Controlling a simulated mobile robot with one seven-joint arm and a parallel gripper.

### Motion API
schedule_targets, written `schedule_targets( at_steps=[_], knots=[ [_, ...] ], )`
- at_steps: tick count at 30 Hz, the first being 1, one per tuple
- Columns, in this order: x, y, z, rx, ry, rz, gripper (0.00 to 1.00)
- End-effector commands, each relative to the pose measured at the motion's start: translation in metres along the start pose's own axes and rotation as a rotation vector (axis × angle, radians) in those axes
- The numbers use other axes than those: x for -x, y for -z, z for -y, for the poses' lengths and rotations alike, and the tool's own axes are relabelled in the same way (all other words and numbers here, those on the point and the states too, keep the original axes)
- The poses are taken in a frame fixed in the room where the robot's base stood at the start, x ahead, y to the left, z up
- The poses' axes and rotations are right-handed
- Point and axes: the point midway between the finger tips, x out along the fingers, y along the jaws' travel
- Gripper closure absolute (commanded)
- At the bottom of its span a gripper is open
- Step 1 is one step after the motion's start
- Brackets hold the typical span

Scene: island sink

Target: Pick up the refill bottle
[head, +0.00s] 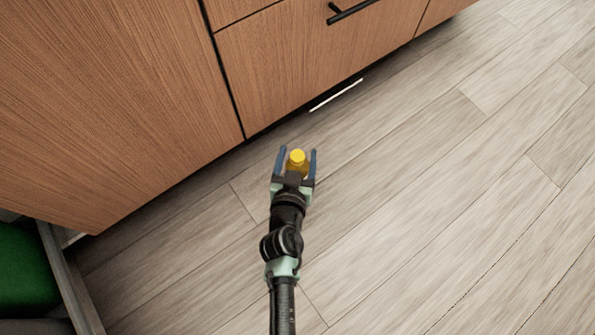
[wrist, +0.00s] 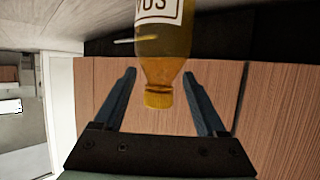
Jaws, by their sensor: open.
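The refill bottle (wrist: 165,55) is amber with a yellow cap and a white label with dark letters. In the head view its yellow cap (head: 298,156) shows between the two fingers of my gripper (head: 296,158). In the wrist view my gripper (wrist: 160,100) is open, with one finger on each side of the bottle's cap and neck. A gap shows between each finger and the cap. The bottle's far end is cut off by the wrist view's edge.
Wooden cabinet fronts (head: 310,50) with a black handle (head: 352,12) stand just beyond the gripper. A thin white strip (head: 336,95) lies at their base. A green object (head: 25,270) is at the lower left. The plank floor (head: 450,200) to the right is clear.

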Motion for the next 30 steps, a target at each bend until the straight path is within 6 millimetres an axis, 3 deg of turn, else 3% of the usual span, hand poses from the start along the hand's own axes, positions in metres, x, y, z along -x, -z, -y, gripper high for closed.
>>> schedule_targets(
  at_steps=[1, 6, 14, 26, 30],
  knots=[
    [-0.011, -0.003, -0.001, 0.002, 0.002, -0.002, 0.26],
    [-0.025, -0.002, -0.001, 0.001, 0.001, -0.001, 0.26],
    [-0.026, -0.001, -0.001, 0.001, 0.001, 0.000, 0.26],
    [-0.026, -0.001, -0.001, 0.001, 0.001, 0.000, 0.98],
    [-0.026, -0.001, -0.001, 0.001, 0.001, 0.000, 1.00]
  ],
)
